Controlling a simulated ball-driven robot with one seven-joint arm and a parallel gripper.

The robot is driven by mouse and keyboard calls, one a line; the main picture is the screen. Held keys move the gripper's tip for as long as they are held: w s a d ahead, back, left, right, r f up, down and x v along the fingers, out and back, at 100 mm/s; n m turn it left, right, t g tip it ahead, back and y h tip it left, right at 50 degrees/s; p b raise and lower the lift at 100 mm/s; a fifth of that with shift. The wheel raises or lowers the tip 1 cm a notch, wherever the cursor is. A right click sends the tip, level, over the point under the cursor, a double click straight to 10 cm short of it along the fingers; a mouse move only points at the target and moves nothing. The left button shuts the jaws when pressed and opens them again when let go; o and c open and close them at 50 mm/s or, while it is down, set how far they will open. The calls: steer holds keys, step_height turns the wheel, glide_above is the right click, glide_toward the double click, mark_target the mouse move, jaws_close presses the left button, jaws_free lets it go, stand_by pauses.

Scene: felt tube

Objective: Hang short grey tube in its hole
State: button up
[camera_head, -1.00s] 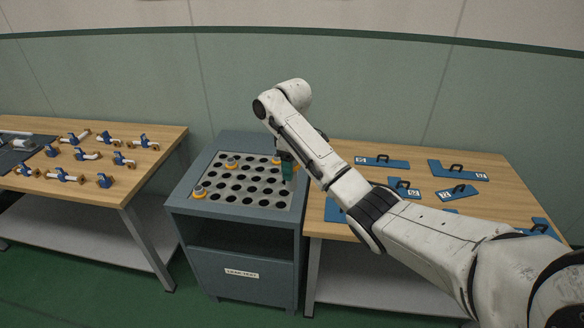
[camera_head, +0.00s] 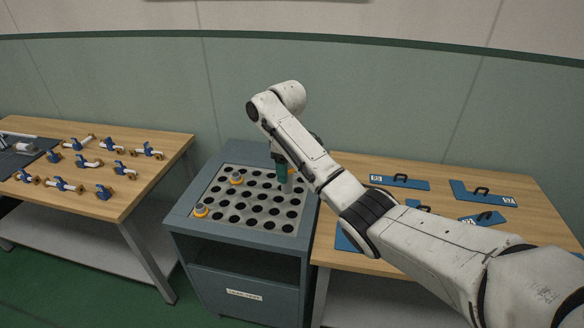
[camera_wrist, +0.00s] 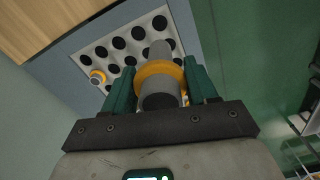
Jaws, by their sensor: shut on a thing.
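My gripper (camera_wrist: 160,82) is shut on a short grey tube (camera_wrist: 159,52) with an orange collar (camera_wrist: 160,74). In the wrist view the collar sits between the two green fingers, and the tube's far end points toward the plate of holes. In the head view my gripper (camera_head: 283,172) is over the back right of the grey perforated plate (camera_head: 222,198). The tube (camera_head: 287,188) shows below the fingers. I cannot tell whether its lower end is in a hole or above one.
Orange-collared tubes stand in the plate at the back left (camera_head: 236,179) and front left (camera_head: 200,211). Many holes are empty. The left bench (camera_head: 150,180) carries several blue-and-brass fittings. The right bench (camera_head: 350,172) carries blue plates with black handles.

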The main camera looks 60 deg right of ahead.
steer(key=shift+d, duration=0.15)
steer(key=n, duration=0.5)
stand_by(0.3)
step_height(320, 180, down, 12)
steer(key=b, duration=0.5)
steer(key=shift+r, duration=0.25)
stand_by(1.2)
stand_by(0.7)
steer(key=shift+f, duration=0.1)
